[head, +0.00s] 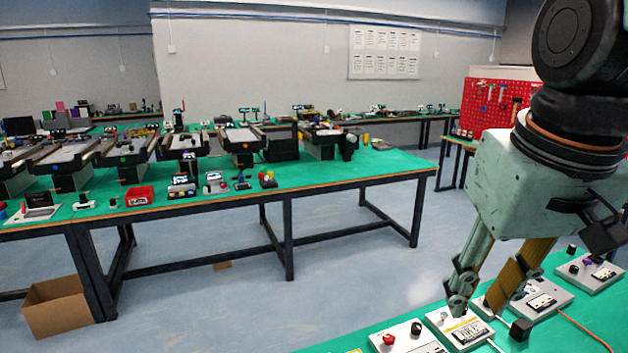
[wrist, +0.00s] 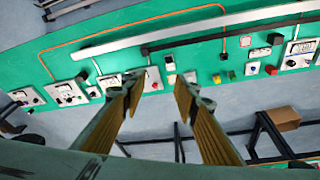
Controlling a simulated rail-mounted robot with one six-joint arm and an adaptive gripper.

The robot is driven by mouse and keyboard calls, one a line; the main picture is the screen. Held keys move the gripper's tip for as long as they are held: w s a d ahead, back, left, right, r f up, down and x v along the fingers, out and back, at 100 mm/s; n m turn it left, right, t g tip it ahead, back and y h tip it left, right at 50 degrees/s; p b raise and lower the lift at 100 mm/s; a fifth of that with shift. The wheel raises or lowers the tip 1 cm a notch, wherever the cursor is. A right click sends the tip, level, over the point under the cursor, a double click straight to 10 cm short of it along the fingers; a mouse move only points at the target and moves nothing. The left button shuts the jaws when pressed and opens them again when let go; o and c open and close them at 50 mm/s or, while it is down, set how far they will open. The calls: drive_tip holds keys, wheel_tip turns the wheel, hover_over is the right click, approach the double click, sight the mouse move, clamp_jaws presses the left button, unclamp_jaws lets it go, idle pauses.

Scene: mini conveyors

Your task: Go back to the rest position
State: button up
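My gripper (head: 480,298) hangs at the right of the head view, pointing down over the near green bench (head: 590,330). Its two fingers have yellow-brown pads and stand apart with nothing between them. In the wrist view my gripper (wrist: 158,80) also shows a clear gap between the fingertips. A control box with a display (head: 466,330) and a box with red and black knobs (head: 405,340) lie near and below the fingers in the head view. I cannot tell exactly how high the fingertips are above the bench.
More boxes with knobs (head: 592,272) line the near bench. A long green table (head: 330,172) with several mini conveyors (head: 62,158) stands across the aisle. A cardboard box (head: 58,308) sits on the floor at left. The grey floor (head: 345,270) between the benches is mostly clear.

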drive_tip(key=s+a+f, duration=0.1)
drive_tip(key=s, duration=1)
drive_tip(key=shift+a+f+t, duration=0.35)
drive_tip(key=shift+a+t, duration=0.05)
